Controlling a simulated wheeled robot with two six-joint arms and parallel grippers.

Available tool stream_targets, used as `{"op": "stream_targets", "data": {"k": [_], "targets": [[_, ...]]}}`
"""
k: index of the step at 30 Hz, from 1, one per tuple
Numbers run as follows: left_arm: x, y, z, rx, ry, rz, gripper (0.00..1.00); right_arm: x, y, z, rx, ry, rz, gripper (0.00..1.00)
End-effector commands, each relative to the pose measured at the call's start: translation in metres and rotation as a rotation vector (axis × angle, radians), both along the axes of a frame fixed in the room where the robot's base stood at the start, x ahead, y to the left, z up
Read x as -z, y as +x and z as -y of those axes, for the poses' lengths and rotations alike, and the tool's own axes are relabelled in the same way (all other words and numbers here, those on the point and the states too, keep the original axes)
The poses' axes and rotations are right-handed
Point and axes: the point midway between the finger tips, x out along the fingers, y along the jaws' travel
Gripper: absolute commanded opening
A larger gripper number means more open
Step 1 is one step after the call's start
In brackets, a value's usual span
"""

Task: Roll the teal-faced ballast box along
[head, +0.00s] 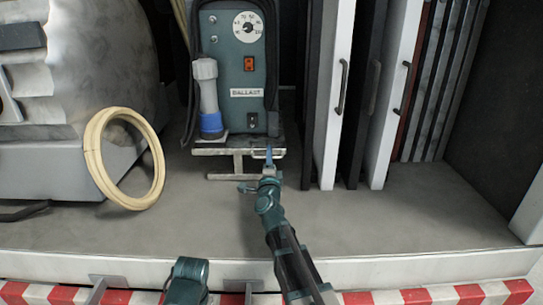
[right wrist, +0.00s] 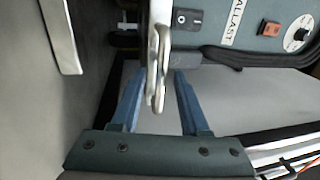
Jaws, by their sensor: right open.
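The teal-faced ballast box (head: 236,70) stands upright at the back centre, with a dial, an orange switch and a BALLAST label. A grey and blue plug (head: 208,100) sits at its front left. A metal frame (head: 225,150) with a lower crossbar juts out at its foot. My right gripper (head: 268,156) is at the right front end of this frame. In the right wrist view the open fingers (right wrist: 157,85) stand on either side of a light metal bar (right wrist: 159,45), and the box face (right wrist: 250,22) is just beyond.
A coiled cream hose (head: 92,150) leans left of the box, before a large grey drum (head: 105,60). Upright panels with handles (head: 330,90) stand close on the right. The grey floor (head: 350,230) is clear in front, up to a raised edge with red and white stripes.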

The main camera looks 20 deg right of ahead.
Motion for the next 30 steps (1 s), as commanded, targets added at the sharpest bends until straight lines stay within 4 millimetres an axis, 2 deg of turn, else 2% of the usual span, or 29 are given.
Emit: {"op": "stream_targets", "data": {"k": [5,12,30], "targets": [[0.0002,-0.0001,-0.0001,0.0,0.0,0.0,0.35,0.0002,-0.0005,-0.0001,0.0,0.0,0.0,0.45],[0.0002,0.0,0.0,0.0,0.0,0.0,0.35,0.0002,-0.0006,-0.0001,0.0,0.0,0.0,0.01],[0.0003,0.0,0.0,0.0,0.0,0.0,0.35,0.0004,-0.0007,-0.0001,-0.001,0.0,0.0,0.0]]}}
